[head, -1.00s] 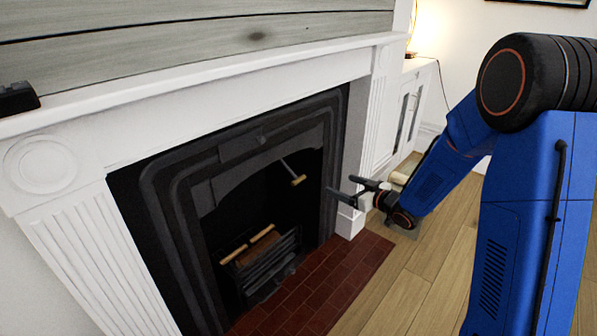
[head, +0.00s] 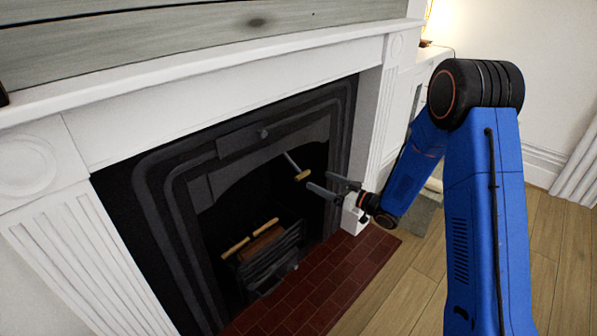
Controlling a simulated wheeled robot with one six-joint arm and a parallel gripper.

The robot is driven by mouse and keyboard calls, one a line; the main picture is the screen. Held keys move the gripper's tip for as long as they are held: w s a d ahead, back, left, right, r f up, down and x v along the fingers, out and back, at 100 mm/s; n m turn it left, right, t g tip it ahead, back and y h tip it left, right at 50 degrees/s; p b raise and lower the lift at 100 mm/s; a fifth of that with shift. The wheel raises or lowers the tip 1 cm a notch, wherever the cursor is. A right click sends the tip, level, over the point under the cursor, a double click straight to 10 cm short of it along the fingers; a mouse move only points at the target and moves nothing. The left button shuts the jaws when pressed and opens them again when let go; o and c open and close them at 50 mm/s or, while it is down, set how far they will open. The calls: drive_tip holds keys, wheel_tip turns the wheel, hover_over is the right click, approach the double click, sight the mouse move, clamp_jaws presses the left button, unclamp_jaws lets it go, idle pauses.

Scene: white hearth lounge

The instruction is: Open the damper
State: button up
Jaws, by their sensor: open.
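The damper handle (head: 302,175) is a thin metal rod with a light wooden grip at its end. It hangs down at a slant inside the upper right of the dark fireplace opening. My gripper (head: 324,186) is open and empty, with its two dark fingers pointing left toward the handle. In the picture the fingertips are just to the right of and slightly below the wooden grip. They look apart from it, though the exact depth between them is hard to tell.
A dark cast-iron surround (head: 165,235) frames the opening, inside a white mantel (head: 215,88). A grate (head: 270,262) with wooden pieces stands low in the firebox. A red tiled hearth (head: 335,275) lies in front. Wooden floor (head: 545,265) is clear on the right.

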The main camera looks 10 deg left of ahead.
sight(298, 170)
drive_tip(key=x, duration=1.1)
drive_tip(key=shift+w+a, duration=0.2)
drive_tip(key=shift+a, duration=0.1)
